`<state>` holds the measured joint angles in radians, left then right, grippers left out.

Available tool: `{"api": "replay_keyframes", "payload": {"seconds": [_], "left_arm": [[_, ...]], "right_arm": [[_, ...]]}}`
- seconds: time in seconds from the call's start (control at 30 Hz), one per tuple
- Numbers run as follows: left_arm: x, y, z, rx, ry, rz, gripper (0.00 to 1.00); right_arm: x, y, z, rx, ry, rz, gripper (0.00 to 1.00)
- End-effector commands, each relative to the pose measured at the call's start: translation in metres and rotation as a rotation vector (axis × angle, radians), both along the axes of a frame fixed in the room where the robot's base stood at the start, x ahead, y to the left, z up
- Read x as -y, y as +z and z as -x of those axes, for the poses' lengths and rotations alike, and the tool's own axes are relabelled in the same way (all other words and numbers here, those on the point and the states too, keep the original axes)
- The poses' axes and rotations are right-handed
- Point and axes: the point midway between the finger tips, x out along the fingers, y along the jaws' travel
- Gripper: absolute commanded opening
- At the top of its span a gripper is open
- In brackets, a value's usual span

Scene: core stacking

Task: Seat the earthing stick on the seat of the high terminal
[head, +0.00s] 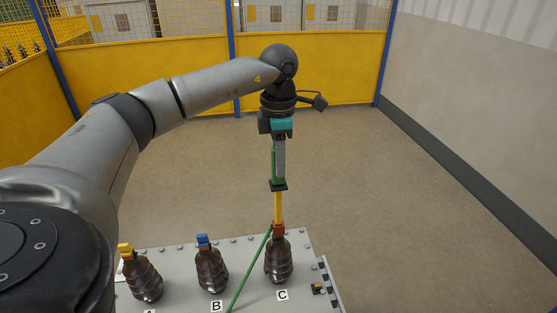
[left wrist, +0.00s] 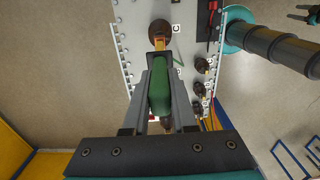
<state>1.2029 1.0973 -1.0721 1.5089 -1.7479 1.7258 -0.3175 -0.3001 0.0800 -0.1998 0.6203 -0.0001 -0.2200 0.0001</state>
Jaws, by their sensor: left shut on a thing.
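The earthing stick (head: 278,208) is upright, with a yellow rod, a green handle and a copper-coloured lower end. My left gripper (head: 279,180) points straight down and is shut on its green handle, which also shows between the fingers in the left wrist view (left wrist: 160,88). The stick's lower end is at the top of the brown ribbed terminal C (head: 279,262); I cannot tell whether it is fully seated. In the left wrist view terminal C (left wrist: 160,28) is partly hidden behind the stick's end. My right gripper is not in view.
A yellow-capped terminal (head: 145,279) and blue-capped terminal B (head: 211,270) stand left of C on the grey bolted plate (head: 190,250). A green cable (head: 250,270) slants down left from the stick's end. Open floor lies behind, with yellow fence panels beyond.

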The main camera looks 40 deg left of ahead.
Motion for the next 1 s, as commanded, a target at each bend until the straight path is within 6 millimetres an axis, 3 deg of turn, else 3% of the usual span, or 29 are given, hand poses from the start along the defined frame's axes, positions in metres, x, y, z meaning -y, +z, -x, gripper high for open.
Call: {"api": "replay_keyframes", "payload": {"seconds": [0.97,1.0], "left_arm": [[0.000,-0.024,0.000,0.002,0.000,0.000,0.00],[0.000,-0.023,0.000,0.002,0.000,0.000,0.29]], "right_arm": [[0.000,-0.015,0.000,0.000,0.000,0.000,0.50],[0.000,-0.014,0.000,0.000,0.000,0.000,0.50]]}}
